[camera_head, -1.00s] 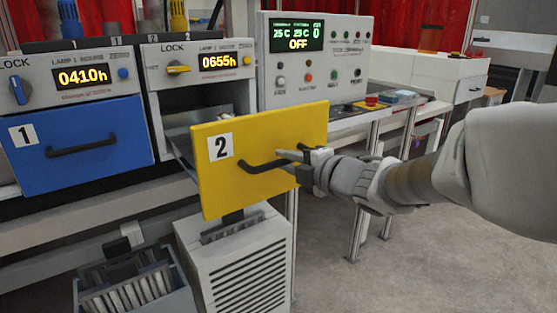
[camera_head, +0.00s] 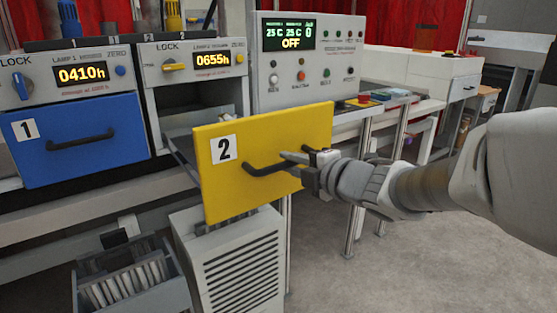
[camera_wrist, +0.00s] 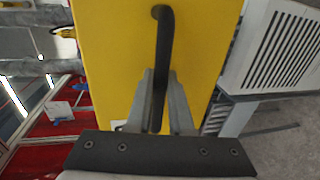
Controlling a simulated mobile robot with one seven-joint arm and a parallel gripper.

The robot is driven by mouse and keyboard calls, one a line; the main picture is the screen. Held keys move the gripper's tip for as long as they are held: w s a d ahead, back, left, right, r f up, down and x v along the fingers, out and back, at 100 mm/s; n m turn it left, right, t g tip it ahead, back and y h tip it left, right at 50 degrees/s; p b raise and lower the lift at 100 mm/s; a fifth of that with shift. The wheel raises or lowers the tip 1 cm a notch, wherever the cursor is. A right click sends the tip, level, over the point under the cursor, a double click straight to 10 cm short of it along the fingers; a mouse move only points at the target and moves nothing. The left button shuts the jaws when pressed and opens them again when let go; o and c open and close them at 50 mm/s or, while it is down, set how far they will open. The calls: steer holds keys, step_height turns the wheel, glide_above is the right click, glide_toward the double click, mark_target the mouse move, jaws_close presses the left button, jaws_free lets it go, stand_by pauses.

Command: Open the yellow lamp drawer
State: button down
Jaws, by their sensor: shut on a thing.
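The yellow lamp drawer (camera_head: 265,190), marked 2, stands pulled out of its housing (camera_head: 192,98), with a dark gap and its grey side visible behind the front panel. Its black bar handle (camera_head: 262,170) runs across the front. My gripper (camera_head: 298,160) comes from the right and is shut on the right part of this handle. In the wrist view the two grey fingers (camera_wrist: 158,105) lie on either side of the black handle (camera_wrist: 163,45), in front of the yellow panel (camera_wrist: 110,50). The drawer's inside is mostly hidden behind the panel.
The blue drawer (camera_head: 78,140), marked 1, is closed at the left. A control panel (camera_head: 305,60) reading OFF stands behind. A grey vented unit (camera_head: 240,262) and a bin of slats (camera_head: 130,280) sit below. Open floor (camera_head: 430,265) lies at the right.

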steer(key=c, duration=0.8)
jaws_free()
steer(key=p+v, duration=0.3)
steer(key=v, duration=1.4)
steer(key=shift+p, duration=0.4)
steer(key=shift+s+d, duration=0.1)
